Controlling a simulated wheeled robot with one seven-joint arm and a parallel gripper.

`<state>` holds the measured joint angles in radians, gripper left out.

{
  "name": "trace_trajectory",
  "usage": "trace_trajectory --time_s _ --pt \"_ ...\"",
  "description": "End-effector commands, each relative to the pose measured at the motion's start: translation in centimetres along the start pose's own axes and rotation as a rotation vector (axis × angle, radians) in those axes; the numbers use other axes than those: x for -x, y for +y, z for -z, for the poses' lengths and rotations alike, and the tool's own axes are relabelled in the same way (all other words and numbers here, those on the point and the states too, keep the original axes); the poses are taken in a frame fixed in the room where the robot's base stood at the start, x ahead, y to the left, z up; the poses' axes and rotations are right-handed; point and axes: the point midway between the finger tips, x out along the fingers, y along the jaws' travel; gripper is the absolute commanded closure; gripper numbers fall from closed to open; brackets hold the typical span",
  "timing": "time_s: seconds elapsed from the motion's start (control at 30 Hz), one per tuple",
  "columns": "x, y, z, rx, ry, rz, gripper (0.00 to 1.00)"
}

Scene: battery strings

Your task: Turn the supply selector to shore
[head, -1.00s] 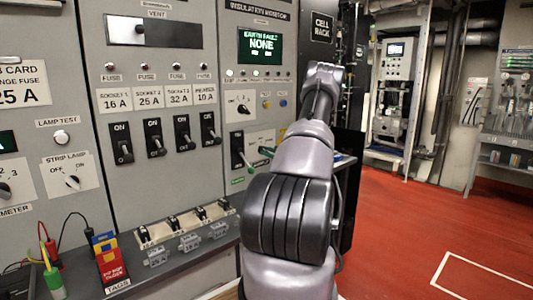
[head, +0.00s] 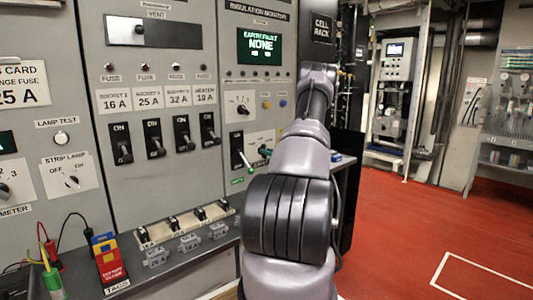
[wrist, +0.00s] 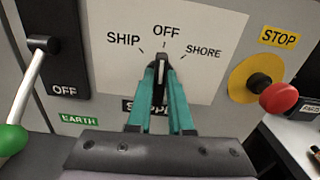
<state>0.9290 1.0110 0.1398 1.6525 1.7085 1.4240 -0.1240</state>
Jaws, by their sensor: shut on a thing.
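The supply selector (wrist: 162,69) is a dark knob with a pale pointer line on a white plate marked SHIP, OFF and SHORE. It stands roughly upright, its pointer towards OFF at the top. My gripper (wrist: 162,72) has teal fingers closed on both sides of the knob. The fingers hide the knob's sides and part of the label below. In the head view, a teal part of my gripper (head: 264,151) shows at the panel, and my arm hides the selector there.
A red stop button (wrist: 277,97) on a yellow disc is close at the right. A lever with a green end (wrist: 12,138), beside a plate marked OFF, sticks out at the left. An EARTH label (wrist: 79,120) sits below. The red floor (head: 430,220) at the right is clear.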

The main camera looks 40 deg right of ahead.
Motion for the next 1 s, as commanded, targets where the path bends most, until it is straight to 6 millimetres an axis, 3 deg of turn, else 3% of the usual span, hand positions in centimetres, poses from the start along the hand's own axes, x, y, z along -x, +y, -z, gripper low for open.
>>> trace_trajectory --time_s 0.6,1.0 --pt "0.09 -0.40 0.21 -0.569 0.003 0.001 1.00" --pt "0.10 -0.52 0.31 -0.799 0.002 0.002 1.00"
